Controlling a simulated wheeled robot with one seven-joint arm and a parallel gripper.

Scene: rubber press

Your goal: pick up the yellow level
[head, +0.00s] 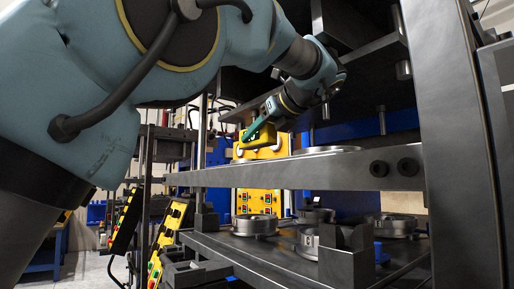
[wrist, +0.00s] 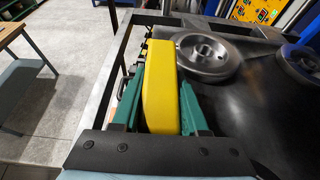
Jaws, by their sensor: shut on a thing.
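The yellow level (wrist: 161,90) is a long yellow block with rounded edges. In the wrist view it lies between the two green fingers of my gripper (wrist: 160,108), which is shut on it. The level stands out past the fingertips, above the dark press table. In the head view my gripper (head: 253,134) is at the middle of the picture, above the press's front bar. A small yellow piece of the level (head: 240,152) seems to show below the fingers there; the yellow panel behind makes its outline hard to tell.
Round metal moulds (head: 254,225) stand on the dark press table (head: 230,250); one metal disc (wrist: 207,55) is just right of the level in the wrist view. A horizontal bar (head: 300,178) and a thick post (head: 458,140) frame the press. Yellow button panels (head: 168,235) stand at the left.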

